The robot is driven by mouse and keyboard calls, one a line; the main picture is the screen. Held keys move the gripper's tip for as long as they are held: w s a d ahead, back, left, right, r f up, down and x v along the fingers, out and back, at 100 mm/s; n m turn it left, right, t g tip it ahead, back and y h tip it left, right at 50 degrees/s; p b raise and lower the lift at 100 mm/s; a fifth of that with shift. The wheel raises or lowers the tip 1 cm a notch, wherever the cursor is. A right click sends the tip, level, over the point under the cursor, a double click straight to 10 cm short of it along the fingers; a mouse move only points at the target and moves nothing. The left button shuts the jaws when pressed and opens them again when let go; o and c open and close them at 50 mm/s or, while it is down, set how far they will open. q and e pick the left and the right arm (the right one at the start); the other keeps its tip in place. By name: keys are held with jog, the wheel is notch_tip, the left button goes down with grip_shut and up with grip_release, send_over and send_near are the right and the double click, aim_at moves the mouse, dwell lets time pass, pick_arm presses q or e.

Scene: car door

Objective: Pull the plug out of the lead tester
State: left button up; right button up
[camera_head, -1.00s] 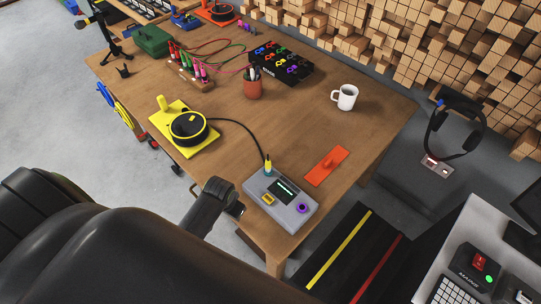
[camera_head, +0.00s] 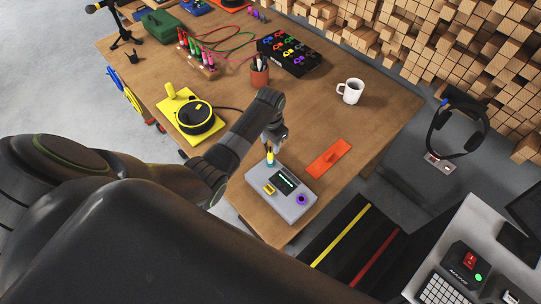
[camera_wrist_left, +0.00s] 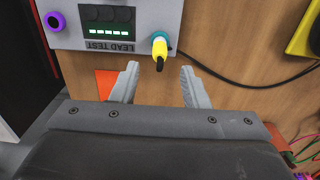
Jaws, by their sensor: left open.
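The grey lead tester (camera_head: 276,203) lies near the table's front corner. Its face, marked LEAD TEST, also shows at the top of the left wrist view (camera_wrist_left: 75,36). The yellow plug (camera_head: 270,154) stands in a teal socket at the tester's back left corner. In the left wrist view the plug (camera_wrist_left: 159,48) has a black cable end and lies ahead of the fingers, between their lines. My left gripper (camera_wrist_left: 158,78) is open and empty, apart from the plug. In the head view it (camera_head: 279,136) is just above and behind the plug. My right gripper is not in view.
A yellow cable reel (camera_head: 192,118) stands to the left, its black cable partly hidden by my arm. An orange plate with a handle (camera_head: 330,159) lies right of the tester. A white mug (camera_head: 350,91) and pen cup (camera_head: 259,72) stand farther back.

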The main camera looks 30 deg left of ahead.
aim_at(270, 152)
pick_arm(q)
jog(key=shift+f, duration=0.15)
notch_tip(270, 152, down, 9)
jog(key=b, duration=0.6)
jog(key=shift+p, duration=0.5)
dwell(1.2)
grip_shut()
jog(key=shift+r, duration=0.2)
jog(key=shift+r+p, duration=2)
jog(key=shift+p, duration=0.25)
jog(key=shift+r, duration=0.9)
